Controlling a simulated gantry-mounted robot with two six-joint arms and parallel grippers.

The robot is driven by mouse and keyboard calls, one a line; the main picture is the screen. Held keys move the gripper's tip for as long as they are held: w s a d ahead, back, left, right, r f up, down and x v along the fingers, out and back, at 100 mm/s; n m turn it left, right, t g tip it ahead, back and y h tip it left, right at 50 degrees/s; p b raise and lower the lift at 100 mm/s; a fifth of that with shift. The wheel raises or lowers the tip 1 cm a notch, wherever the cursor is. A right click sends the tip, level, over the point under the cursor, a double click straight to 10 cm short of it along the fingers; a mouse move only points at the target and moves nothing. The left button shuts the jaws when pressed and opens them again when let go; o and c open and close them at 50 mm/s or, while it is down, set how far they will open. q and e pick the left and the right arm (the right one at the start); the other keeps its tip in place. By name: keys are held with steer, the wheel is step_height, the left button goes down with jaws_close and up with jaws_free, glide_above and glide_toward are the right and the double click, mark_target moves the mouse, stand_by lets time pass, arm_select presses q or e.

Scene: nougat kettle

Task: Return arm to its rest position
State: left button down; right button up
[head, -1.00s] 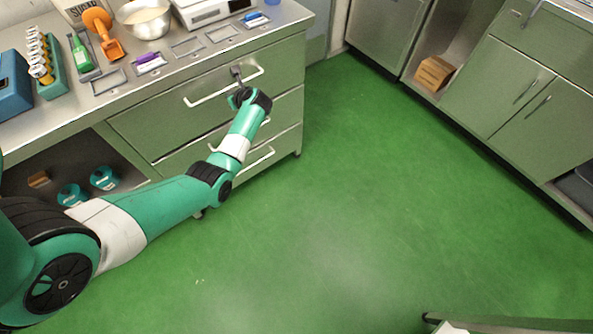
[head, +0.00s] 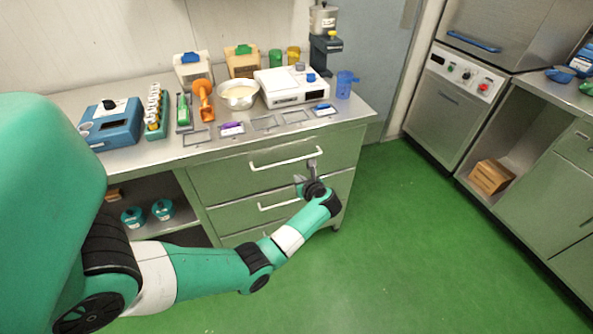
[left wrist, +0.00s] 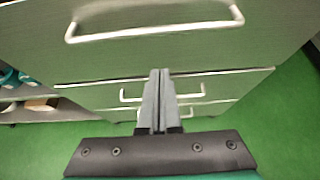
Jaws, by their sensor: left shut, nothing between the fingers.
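My left arm reaches in from the left in the head view. Its left gripper (head: 312,166) is in front of the green drawer cabinet, by the right end of the top drawer handle (head: 284,160). In the left wrist view, the left gripper (left wrist: 160,72) has its two grey fingers together with nothing between them. A drawer handle (left wrist: 154,32) shows above the fingertips there, apart from them. The drawers look shut. My right gripper is in neither view.
An open shelf left of the drawers holds teal containers (head: 162,209). Green floor (head: 400,240) is clear on the right.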

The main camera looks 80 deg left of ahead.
arm_select(q)
steer(key=v, duration=0.3)
steer(key=shift+d+r+p, duration=0.2)
steer(key=shift+d+p, duration=0.05)
steer(key=shift+p, duration=0.15)
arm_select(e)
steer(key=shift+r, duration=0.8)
arm_select(q)
steer(key=shift+a, duration=0.1)
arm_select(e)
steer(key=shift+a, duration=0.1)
